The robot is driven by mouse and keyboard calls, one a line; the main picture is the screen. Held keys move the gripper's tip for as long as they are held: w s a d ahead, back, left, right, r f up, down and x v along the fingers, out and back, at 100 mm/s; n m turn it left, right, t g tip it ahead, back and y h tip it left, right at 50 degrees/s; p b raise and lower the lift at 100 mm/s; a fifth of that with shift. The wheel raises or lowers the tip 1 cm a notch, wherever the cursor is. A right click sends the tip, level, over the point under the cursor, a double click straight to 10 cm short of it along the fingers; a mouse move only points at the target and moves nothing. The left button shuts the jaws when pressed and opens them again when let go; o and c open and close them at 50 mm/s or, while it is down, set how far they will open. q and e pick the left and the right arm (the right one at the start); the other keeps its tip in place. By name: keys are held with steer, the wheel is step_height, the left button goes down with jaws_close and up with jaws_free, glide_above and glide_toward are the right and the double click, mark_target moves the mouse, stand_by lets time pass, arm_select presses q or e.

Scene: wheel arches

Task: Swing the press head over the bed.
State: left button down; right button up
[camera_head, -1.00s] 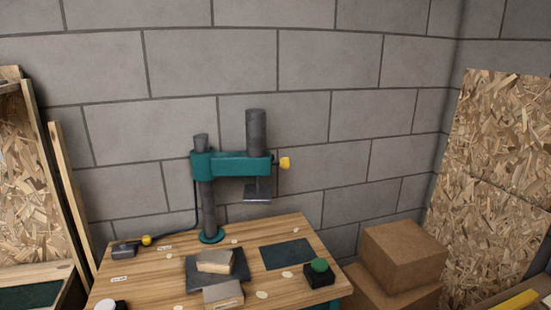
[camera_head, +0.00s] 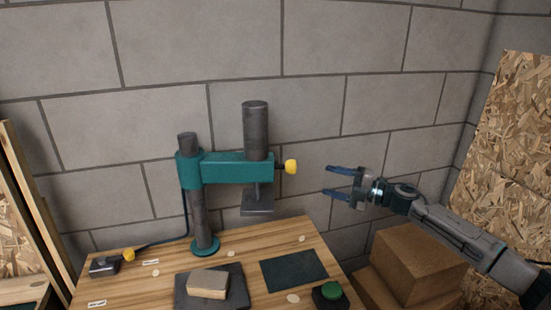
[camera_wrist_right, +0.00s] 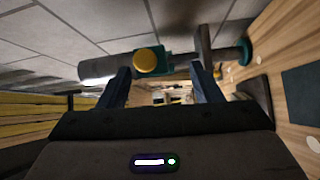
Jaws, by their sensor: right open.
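The press head is a teal arm (camera_head: 225,169) on a dark upright post (camera_head: 199,215), with a dark cylinder (camera_head: 255,130), a flat plate (camera_head: 258,204) below it and a yellow knob (camera_head: 291,167) at its right end. The bed (camera_head: 211,287) is a dark plate on the bench with a tan block (camera_head: 208,284) on it. The head hangs to the right of the bed. My right gripper (camera_head: 327,180) is open and empty, right of the knob and apart from it. In the right wrist view the knob (camera_wrist_right: 151,61) shows beyond the open fingers (camera_wrist_right: 160,85). My left gripper is not in view.
A dark mat (camera_head: 293,270) and a green button (camera_head: 331,290) are on the wooden bench (camera_head: 140,282). A small dark box (camera_head: 104,265) with a cable stands at the left. Cardboard boxes (camera_head: 420,260) stand under my right arm. A block wall is behind the press.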

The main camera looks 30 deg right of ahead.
mark_target(292, 167)
steer(key=shift+n+g+y, duration=0.6)
steer(key=shift+n, duration=0.3)
steer(key=w+a+r+p, duration=0.1)
steer(key=w+a, duration=0.1)
steer(key=w+a+r+p, duration=0.1)
steer(key=w+a+p, duration=0.1)
steer(key=w+a, duration=0.1)
steer(key=w+a+r+p, duration=0.1)
steer(key=w+a+p, duration=0.1)
steer(key=a, duration=0.1)
steer(key=shift+w+r, duration=0.15)
steer(key=shift+r, duration=0.15)
steer(key=shift+w+a+f, duration=0.15)
steer(key=shift+w+a, duration=0.35)
steer(key=shift+w, duration=0.05)
jaws_close()
